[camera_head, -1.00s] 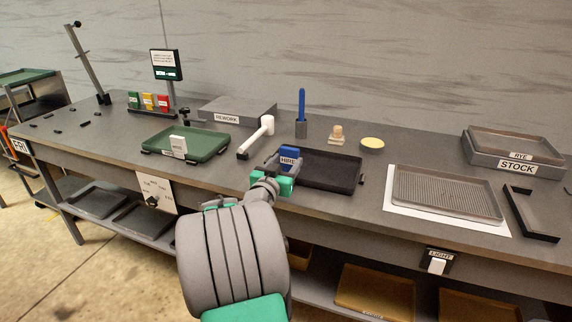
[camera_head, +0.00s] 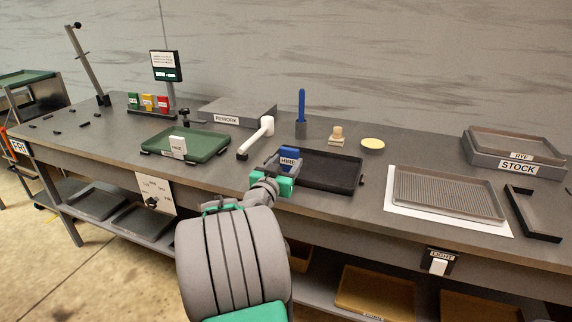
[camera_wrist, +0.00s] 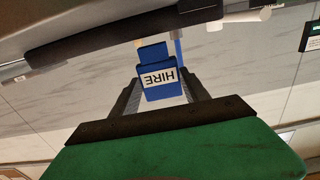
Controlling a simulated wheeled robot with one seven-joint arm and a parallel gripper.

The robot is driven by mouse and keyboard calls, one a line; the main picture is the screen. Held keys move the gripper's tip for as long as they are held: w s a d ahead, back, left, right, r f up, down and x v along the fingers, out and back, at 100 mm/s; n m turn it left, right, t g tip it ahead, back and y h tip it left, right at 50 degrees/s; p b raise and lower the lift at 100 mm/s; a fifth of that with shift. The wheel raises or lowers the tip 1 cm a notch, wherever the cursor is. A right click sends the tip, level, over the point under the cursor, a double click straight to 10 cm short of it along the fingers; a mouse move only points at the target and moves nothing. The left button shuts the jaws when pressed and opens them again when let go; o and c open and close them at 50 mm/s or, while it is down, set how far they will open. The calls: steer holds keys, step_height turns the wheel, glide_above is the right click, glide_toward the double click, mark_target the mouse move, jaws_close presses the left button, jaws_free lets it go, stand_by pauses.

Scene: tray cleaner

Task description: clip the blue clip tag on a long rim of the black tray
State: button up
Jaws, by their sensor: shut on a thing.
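The blue clip tag (camera_head: 289,156), marked HIRE, is held between the fingers of my gripper (camera_head: 275,171). It also shows in the wrist view (camera_wrist: 157,78), where its lettering is upside down and a dark finger stands on each side. The black tray (camera_head: 335,186) lies flat on the bench, to the right of my gripper. In the head view the tag overlaps the tray's left end; whether it touches the rim, I cannot tell. My gripper hides the tray's near left corner.
A blue-handled tool (camera_head: 301,105) stands behind the black tray. A ribbed grey tray (camera_head: 440,196) lies on a white sheet at the right.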

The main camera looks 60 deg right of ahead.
mark_target(288, 169)
steer(key=shift+f+b, duration=1.65)
steer(key=shift+b, duration=0.25)
steer(key=o, duration=1.4)
steer(key=a, duration=0.5)
steer(key=s+a, duration=0.1)
steer(key=a, duration=0.1)
steer(key=shift+s+a, duration=0.1)
steer(key=shift+a, duration=0.25)
